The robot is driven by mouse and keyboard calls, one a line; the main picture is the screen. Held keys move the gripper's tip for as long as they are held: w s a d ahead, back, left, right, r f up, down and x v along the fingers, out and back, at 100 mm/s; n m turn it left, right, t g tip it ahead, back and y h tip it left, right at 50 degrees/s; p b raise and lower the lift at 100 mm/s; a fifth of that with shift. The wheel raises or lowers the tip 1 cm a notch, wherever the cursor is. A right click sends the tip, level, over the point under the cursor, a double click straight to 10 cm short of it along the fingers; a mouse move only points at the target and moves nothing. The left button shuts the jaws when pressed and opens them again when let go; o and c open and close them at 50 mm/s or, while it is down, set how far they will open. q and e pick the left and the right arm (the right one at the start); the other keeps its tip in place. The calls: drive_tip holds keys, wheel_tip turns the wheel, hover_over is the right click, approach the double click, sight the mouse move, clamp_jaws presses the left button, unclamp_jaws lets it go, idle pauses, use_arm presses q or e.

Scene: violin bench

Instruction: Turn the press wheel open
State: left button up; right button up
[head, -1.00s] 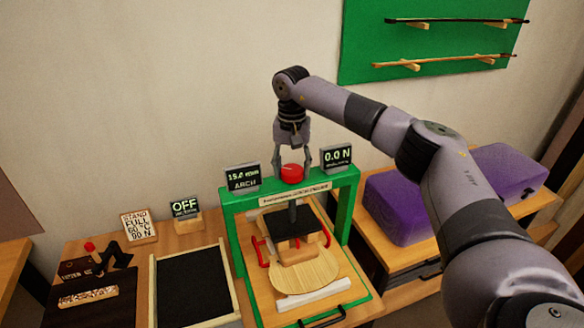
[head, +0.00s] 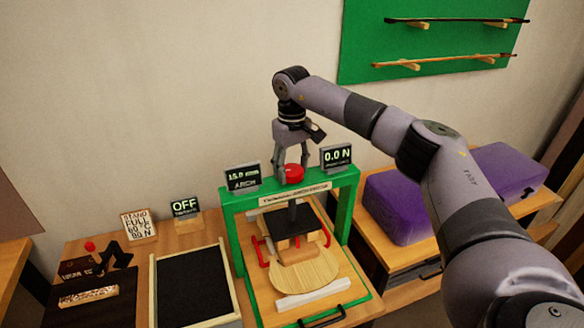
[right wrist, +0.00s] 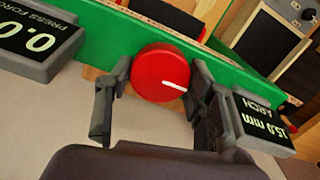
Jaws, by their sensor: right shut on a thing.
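The red press wheel (head: 294,174) sits on top of the green press frame (head: 345,205), between two small displays. In the right wrist view the wheel (right wrist: 158,72) is round and red with a white index line pointing toward the arch display side. My right gripper (head: 292,170) points down from above with its fingers on either side of the wheel, shut on it. Under the frame, the dark press plate (head: 293,220) sits on a wooden block over the pale violin plate (head: 305,275). My left gripper is not in view.
The left display (head: 242,177) reads 15.0 mm ARCH and the right one (head: 336,157) reads 0.0 N. An OFF sign (head: 185,207) and a black pad tray (head: 192,285) stand left of the press. A purple case (head: 395,210) lies on the right.

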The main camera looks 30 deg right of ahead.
sight(292, 169)
drive_tip(key=shift+w+r, duration=0.15)
drive_tip(key=shift+r, duration=0.1)
drive_tip(key=o, duration=1.2)
drive_tip(key=shift+f, duration=0.15)
drive_tip(key=shift+c, duration=0.2)
wheel_tip(292, 169, up, 12)
drive_tip(key=shift+f, duration=0.15)
